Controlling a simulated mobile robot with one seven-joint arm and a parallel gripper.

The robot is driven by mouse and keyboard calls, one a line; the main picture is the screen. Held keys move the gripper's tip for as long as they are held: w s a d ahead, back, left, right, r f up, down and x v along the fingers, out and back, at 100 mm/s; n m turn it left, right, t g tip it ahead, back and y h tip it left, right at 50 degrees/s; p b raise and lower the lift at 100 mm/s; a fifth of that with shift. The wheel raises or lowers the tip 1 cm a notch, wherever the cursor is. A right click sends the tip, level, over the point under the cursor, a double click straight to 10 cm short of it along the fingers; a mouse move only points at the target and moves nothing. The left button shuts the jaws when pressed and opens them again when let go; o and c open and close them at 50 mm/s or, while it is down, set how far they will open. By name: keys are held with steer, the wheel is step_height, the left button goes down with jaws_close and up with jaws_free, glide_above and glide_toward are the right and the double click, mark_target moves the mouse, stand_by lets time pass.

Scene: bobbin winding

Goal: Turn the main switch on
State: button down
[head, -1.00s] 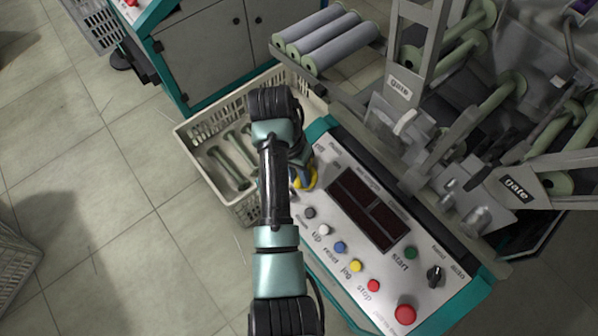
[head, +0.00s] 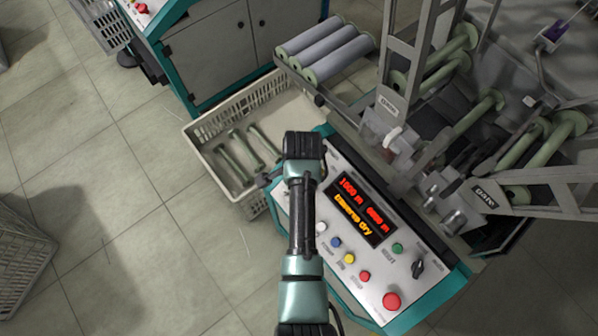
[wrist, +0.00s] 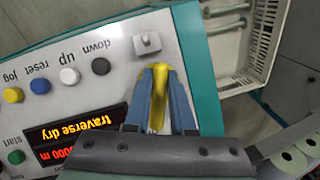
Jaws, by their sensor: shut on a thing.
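In the wrist view my gripper (wrist: 163,85) has its blue fingers shut on a yellow handle (wrist: 158,105) at the corner of the control panel (wrist: 185,40). I take this to be the main switch; its label is hidden. In the head view my arm covers the fingers and the switch. The panel display (head: 359,205) is lit, with red digits and orange text reading "traverse dry"; it is also lit in the wrist view (wrist: 80,130).
The panel carries a red button (head: 391,301), a black selector knob (head: 417,268) and several small coloured buttons. A small grey fitting (wrist: 147,43) sits near my fingertips. A crate of empty bobbins (head: 212,173) stands beside the panel. Winding gates (head: 395,85) rise behind.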

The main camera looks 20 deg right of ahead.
steer(key=shift+r+m+t+p, duration=0.1)
steer(key=shift+m+t+p, duration=0.2)
steer(key=shift+m+p, duration=0.35)
steer(key=shift+w+d+m, duration=0.1)
steer(key=shift+m, duration=0.15)
steer(key=c, duration=0.8)
jaws_free()
steer(key=shift+o, duration=0.2)
steer(key=p+v, duration=0.2)
steer(key=v, duration=1)
steer(key=shift+s+r, duration=0.2)
steer(key=shift+r, duration=0.2)
steer(key=shift+w+r, duration=0.1)
